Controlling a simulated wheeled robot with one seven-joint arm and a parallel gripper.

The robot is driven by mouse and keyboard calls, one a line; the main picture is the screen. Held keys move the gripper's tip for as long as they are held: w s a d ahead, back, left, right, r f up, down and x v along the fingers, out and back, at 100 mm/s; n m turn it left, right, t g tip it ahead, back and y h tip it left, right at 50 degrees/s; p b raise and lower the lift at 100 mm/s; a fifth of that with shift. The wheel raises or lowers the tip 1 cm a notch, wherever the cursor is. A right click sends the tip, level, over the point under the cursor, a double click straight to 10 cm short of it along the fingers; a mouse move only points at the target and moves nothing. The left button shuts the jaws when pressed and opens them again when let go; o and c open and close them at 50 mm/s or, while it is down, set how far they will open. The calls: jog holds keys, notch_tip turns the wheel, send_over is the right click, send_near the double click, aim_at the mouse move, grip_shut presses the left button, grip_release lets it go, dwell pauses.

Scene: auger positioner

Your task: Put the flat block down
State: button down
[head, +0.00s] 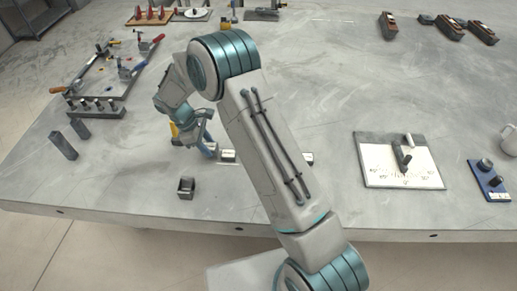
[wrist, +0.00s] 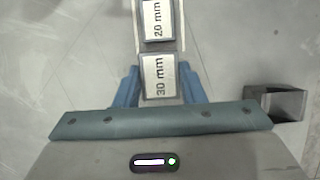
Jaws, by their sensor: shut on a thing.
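My gripper (head: 208,146) is low over the table, left of the middle in the head view. In the wrist view its two blue fingers (wrist: 160,88) stand on either side of a grey-edged piece with a white "30 mm" label (wrist: 159,76). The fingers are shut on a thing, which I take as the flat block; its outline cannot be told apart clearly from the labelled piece. A "20 mm" label (wrist: 158,20) lies just beyond it in a pale holder. In the head view my arm hides much of this spot. I cannot tell whether the block touches the holder or table.
A small dark open box (head: 186,188) stands near the front edge; it also shows in the wrist view (wrist: 277,103). A white angle board (head: 400,178) and a blue device (head: 489,180) lie at right. The table between is mostly clear.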

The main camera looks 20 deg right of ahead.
jog(key=s+d+p, duration=0.1)
jog(key=d, duration=0.4)
jog(key=s+d+p, duration=0.1)
jog(key=s+d, duration=0.1)
jog(key=d, duration=0.3)
jog(key=s+d+p, duration=0.1)
jog(key=s+d, duration=0.1)
jog(key=d, duration=0.4)
jog(key=shift+s+r, duration=0.15)
jog(key=shift+r, duration=0.05)
jog(key=shift+s+d+f+p, duration=0.1)
jog(key=shift+d+f+p, duration=0.1)
jog(key=shift+p, duration=0.3)
jog(key=shift+a+f, duration=0.1)
jog(key=shift+f, duration=0.25)
jog(key=c, duration=0.9)
grip_release()
